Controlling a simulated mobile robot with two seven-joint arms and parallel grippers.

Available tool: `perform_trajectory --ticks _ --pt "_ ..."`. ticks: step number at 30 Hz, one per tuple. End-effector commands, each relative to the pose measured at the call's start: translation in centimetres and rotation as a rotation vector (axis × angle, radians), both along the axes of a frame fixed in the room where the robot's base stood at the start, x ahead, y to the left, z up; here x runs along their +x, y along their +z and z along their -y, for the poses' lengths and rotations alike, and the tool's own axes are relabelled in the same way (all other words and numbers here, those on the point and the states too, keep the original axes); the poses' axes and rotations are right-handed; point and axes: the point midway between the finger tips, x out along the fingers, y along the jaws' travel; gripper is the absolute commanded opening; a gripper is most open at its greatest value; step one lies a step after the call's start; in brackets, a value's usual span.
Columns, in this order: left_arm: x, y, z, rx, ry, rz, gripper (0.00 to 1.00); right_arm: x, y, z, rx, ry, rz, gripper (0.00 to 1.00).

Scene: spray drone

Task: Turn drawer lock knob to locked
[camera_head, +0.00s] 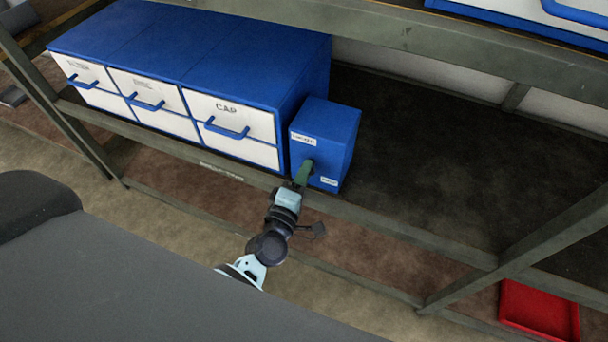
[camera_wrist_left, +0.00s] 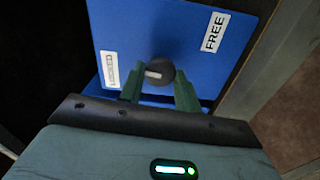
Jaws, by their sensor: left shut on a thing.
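A small blue lock box (camera_head: 338,130) stands on the shelf at the right end of the drawer unit. In the left wrist view its blue face (camera_wrist_left: 180,30) carries a white label reading FREE (camera_wrist_left: 214,31) at the right and another label (camera_wrist_left: 110,69), seemingly LOCKED, at the left. A round dark knob (camera_wrist_left: 160,66) sits between them, with a white mark on its left part, toward the left label. My left gripper (camera_head: 305,171) is shut on the knob, its green fingers (camera_wrist_left: 159,87) on either side. In the head view the gripper hides the knob. My right gripper is not in view.
A blue drawer unit (camera_head: 200,48) with white labelled fronts and blue handles stands left of the lock box. The dark shelf (camera_head: 430,150) to the right is bare. A shelf post (camera_head: 520,250) rises at the right, and a red tray (camera_head: 540,308) lies low at the bottom right.

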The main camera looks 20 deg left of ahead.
Motion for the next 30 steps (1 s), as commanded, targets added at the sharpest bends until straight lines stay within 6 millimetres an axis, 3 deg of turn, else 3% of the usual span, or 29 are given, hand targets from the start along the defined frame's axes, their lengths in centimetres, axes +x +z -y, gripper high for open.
perform_trajectory --ticks 9,23,24,29,30 --pt "0.00 -0.01 -0.05 -0.097 0.001 -0.003 0.10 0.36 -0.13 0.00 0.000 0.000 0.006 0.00" --pt "0.00 0.01 -0.04 -0.111 0.001 -0.004 0.10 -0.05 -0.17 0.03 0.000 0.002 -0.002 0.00" --pt "0.00 0.01 -0.04 -0.111 0.001 -0.004 0.34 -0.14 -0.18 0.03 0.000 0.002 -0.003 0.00" --pt "0.00 0.00 -0.03 -0.110 0.001 -0.004 0.55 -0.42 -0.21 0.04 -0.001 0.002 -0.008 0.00" --pt "0.00 0.00 -0.02 -0.109 0.001 -0.004 0.55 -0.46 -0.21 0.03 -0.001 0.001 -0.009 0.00"
